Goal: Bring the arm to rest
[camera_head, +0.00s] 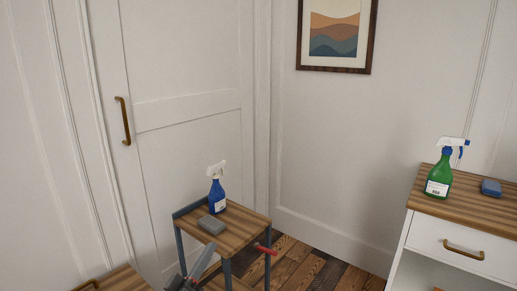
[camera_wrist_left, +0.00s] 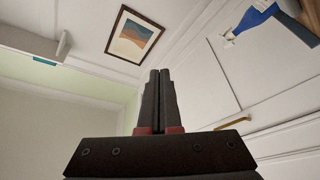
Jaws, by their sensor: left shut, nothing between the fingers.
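My left gripper (camera_wrist_left: 160,76) shows in the left wrist view with its two dark fingers together and nothing between them. In the head view, part of my left arm (camera_head: 188,277) shows at the bottom edge, in front of a small wooden-topped stand (camera_head: 240,228). The gripper is low and close to the stand's near left side; whether it touches cannot be told. My right gripper is not in view.
On the stand are a blue spray bottle (camera_head: 217,192) and a grey block (camera_head: 211,225). A red handle (camera_head: 265,249) sticks out at its right. A white cabinet (camera_head: 425,235) holds a green spray bottle (camera_head: 440,177) and blue sponge (camera_head: 491,187). Plank floor (camera_head: 300,265) lies between.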

